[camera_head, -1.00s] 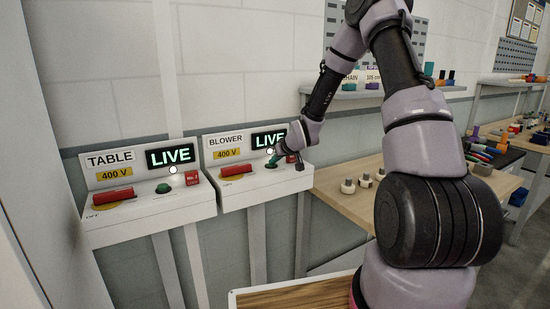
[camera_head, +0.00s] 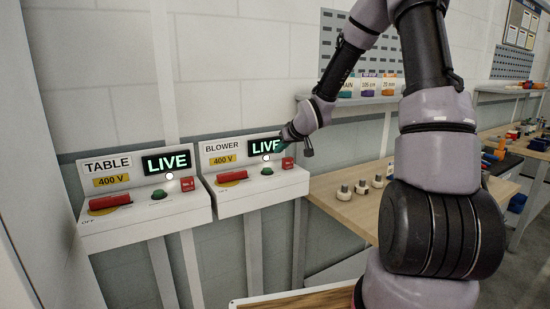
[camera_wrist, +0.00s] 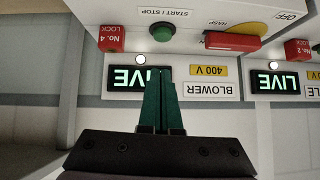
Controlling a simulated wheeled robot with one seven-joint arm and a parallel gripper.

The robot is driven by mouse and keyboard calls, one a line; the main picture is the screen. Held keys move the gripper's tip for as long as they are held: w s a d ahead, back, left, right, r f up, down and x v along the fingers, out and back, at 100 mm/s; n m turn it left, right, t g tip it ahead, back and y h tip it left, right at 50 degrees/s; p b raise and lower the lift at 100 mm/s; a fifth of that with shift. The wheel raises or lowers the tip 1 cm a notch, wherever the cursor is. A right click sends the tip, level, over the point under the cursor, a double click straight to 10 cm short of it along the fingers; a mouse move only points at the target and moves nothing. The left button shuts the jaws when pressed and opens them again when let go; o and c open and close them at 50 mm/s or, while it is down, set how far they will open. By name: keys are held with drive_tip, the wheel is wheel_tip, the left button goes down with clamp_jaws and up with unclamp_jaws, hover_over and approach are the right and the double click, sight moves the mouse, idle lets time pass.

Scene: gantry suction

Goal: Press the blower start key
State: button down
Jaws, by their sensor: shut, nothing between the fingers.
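The blower box (camera_head: 245,195) stands right of the table box, with a "BLOWER 400 V" label, a lit "LIVE" display (camera_head: 264,147) and a white lamp. Its green start/stop key (camera_head: 267,171) sits on the sloped top between the red handle (camera_head: 231,177) and a red lock tag. In the wrist view the green key (camera_wrist: 162,33) shows upside down, beyond the fingertips. My gripper (camera_head: 284,134) is shut and empty, above and behind the key at the right of the display, clear of the key. Its green fingers (camera_wrist: 162,95) cover part of the display in the wrist view.
The table box (camera_head: 145,210) to the left has its own green key (camera_head: 159,194), red handle and LIVE display. A wooden bench (camera_head: 345,207) with several small fittings is at the right, under a shelf. A wooden top edge lies at the front.

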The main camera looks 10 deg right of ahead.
drive_tip(key=shift+v, duration=0.9)
idle(0.8)
drive_tip(key=s+d+r+m+g+h, duration=0.1)
drive_tip(key=s+d+r+m+h, duration=0.3)
drive_tip(key=s+r, duration=0.85)
drive_tip(key=s+r+m+y, duration=0.1)
drive_tip(key=s+r, duration=0.2)
drive_tip(key=s, duration=0.7)
drive_tip(key=s+r+m+g+y, duration=0.1)
drive_tip(key=s+r+m, duration=0.1)
drive_tip(key=s, duration=0.9)
drive_tip(key=shift+r+m+y, duration=0.3)
drive_tip(key=shift+r, duration=0.5)
